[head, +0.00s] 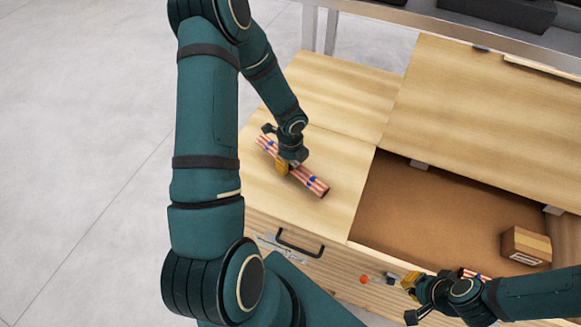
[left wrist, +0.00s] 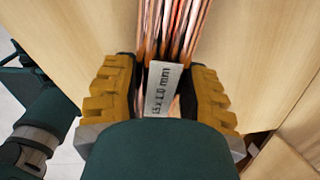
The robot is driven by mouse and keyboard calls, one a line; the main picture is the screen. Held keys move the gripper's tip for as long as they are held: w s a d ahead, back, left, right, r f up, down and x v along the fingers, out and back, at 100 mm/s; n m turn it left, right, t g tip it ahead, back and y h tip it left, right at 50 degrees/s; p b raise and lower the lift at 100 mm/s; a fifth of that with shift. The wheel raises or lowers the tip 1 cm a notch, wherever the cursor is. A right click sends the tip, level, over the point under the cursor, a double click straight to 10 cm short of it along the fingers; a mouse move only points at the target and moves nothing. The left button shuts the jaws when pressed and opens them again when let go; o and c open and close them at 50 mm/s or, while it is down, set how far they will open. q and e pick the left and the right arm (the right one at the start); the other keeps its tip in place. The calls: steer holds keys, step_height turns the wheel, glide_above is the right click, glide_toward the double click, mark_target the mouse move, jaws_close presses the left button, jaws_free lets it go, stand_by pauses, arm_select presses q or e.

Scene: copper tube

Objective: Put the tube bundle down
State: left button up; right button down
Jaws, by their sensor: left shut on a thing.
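The tube bundle (head: 315,183) is a set of copper tubes with blue bands. It lies diagonally on or just above the light wooden top; I cannot tell if it touches. My left gripper (head: 283,166) is shut around its middle from above. In the left wrist view the tubes (left wrist: 178,30) run between the yellow fingers of the gripper (left wrist: 165,92), with a white label reading "15 x 1.0 mm" (left wrist: 162,88). My right gripper (head: 409,285) is at the lower right, its jaw opening unclear. Another striped copper piece (head: 475,274) shows partly behind the right arm.
An open brown compartment (head: 430,205) right of the bundle holds a small cardboard box (head: 525,245). A black handle (head: 300,243) is on the wooden front. A red round thing (head: 364,280) is near the right gripper. The wooden top (head: 340,95) behind the bundle is clear.

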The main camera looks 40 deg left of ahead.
arm_select(q)
step_height(320, 180, down, 2)
steer(key=shift+f+b, duration=0.15)
steer(key=shift+b, duration=0.15)
steer(key=o, duration=1.2)
steer(key=shift+c, duration=0.2)
